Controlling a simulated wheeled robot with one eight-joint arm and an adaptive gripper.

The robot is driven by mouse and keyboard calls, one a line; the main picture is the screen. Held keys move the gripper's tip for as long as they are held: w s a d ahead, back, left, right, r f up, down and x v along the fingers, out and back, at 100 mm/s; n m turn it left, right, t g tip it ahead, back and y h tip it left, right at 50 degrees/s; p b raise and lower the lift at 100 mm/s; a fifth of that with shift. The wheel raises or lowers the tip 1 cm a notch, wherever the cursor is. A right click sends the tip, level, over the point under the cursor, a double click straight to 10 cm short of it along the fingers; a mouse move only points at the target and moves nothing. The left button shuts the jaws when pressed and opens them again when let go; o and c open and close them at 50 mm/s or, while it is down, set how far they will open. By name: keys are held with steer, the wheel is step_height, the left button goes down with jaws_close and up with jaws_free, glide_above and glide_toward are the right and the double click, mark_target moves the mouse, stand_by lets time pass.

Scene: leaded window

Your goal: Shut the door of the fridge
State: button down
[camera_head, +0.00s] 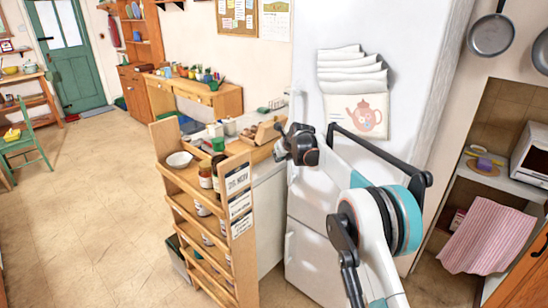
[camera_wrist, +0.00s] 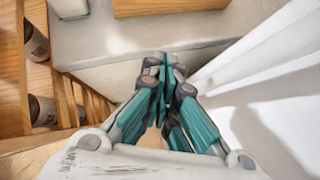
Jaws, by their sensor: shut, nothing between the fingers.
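The white fridge (camera_head: 405,40) stands right of centre in the head view, with papers and a teapot picture on it. A pale handle (camera_head: 290,247) shows at the left edge of its lower door (camera_head: 312,240). White upright panels (camera_wrist: 270,75), seemingly of the fridge, show on the right of the wrist view. I cannot tell how far a door stands open. My gripper (camera_head: 279,151) is at the fridge's left edge, over the counter end. Its teal fingers (camera_wrist: 166,75) are shut and empty in the wrist view. My arm hides part of the fridge front.
A wooden rack (camera_head: 166,150) with jars and a bowl stands left of my gripper, close to the counter (camera_head: 268,185). Pans (camera_head: 490,35) hang at the right, above a shelf with a pink striped towel (camera_head: 488,235). Open floor (camera_head: 75,210) lies at the left.

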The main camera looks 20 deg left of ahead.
steer(key=s+a+r+p, duration=0.2)
steer(key=s+a+r, duration=0.1)
steer(key=s+r, duration=0.4)
steer(key=s+d+r+n+h+b, duration=0.1)
steer(key=d+r+n, duration=0.25)
steer(key=d, duration=0.55)
steer(key=s+d+r+n+h+b, duration=0.15)
steer(key=d+r, duration=0.35)
steer(key=d, duration=0.5)
steer(key=s+d+r+n+t+h+b, duration=0.15)
steer(key=s+d+n, duration=0.35)
steer(key=d, duration=0.5)
steer(key=s+d+r+n+g+p, duration=0.1)
steer(key=s+d+r+n, duration=0.15)
steer(key=s+d, duration=0.6)
steer(key=s+d+f+n+b, duration=0.1)
steer(key=s+d+f+n, duration=0.3)
steer(key=s, duration=0.7)
steer(key=s+d+f+n+h+b, duration=0.1)
steer(key=s+d+f+n, duration=0.3)
steer(key=s+d, duration=0.3)
steer(key=s+d+f+n+h+b, duration=0.1)
steer(key=s+d+f+n, duration=0.3)
steer(key=s, duration=1)
steer(key=d+n+b, duration=0.1)
steer(key=d+n, duration=0.1)
steer(key=shift+s+f+n, duration=0.15)
steer(key=shift+s+n, duration=0.15)
steer(key=shift+n, duration=0.05)
